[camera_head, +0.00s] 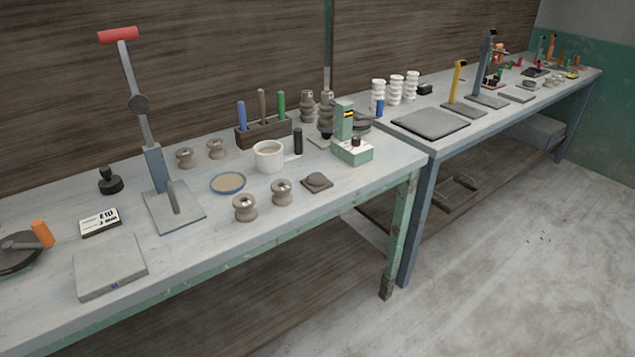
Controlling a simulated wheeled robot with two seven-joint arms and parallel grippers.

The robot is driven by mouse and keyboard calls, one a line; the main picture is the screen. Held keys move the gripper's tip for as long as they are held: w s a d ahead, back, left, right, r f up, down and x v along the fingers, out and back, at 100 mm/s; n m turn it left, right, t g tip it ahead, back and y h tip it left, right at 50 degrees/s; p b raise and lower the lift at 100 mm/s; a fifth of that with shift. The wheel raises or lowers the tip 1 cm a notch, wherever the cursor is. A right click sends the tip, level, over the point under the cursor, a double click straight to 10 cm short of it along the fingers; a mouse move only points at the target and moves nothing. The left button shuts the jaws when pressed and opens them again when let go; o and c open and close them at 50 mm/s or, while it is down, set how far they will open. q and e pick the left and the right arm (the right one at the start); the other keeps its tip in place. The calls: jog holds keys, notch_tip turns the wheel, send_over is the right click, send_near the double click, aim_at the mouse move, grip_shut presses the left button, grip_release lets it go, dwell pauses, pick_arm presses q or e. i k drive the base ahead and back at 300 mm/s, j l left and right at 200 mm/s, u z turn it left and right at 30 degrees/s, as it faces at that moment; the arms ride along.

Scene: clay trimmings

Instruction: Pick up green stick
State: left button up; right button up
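A green stick (281,104) stands upright in a dark wooden holder (265,133) toward the back of the near table. It is the rightmost of three sticks in the holder, with a tan stick (262,105) in the middle and a blue stick (241,115) on the left. The lower part of the green stick is hidden in the holder. Neither of my grippers is in view.
A white mug (269,156) and a dark cylinder (298,141) stand in front of the holder. A mint-green device (352,150) is to the right, a tall lever press (160,170) to the left. Grey spools stand around. Floor at right (500,270) is clear.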

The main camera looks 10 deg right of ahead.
aim_at(280, 95)
jog(key=i+l+u, duration=0.1)
jog(key=l, duration=0.5)
jog(key=i+l, duration=0.25)
jog(key=l, duration=0.35)
jog(key=i+l+u, duration=0.15)
jog(key=l, duration=0.5)
jog(key=i+l+u, duration=0.1)
jog(key=l, duration=0.5)
jog(key=i+l+u, duration=0.1)
jog(key=l, duration=0.55)
jog(key=i+l, duration=0.15)
jog(key=l, duration=0.5)
jog(key=u, duration=0.05)
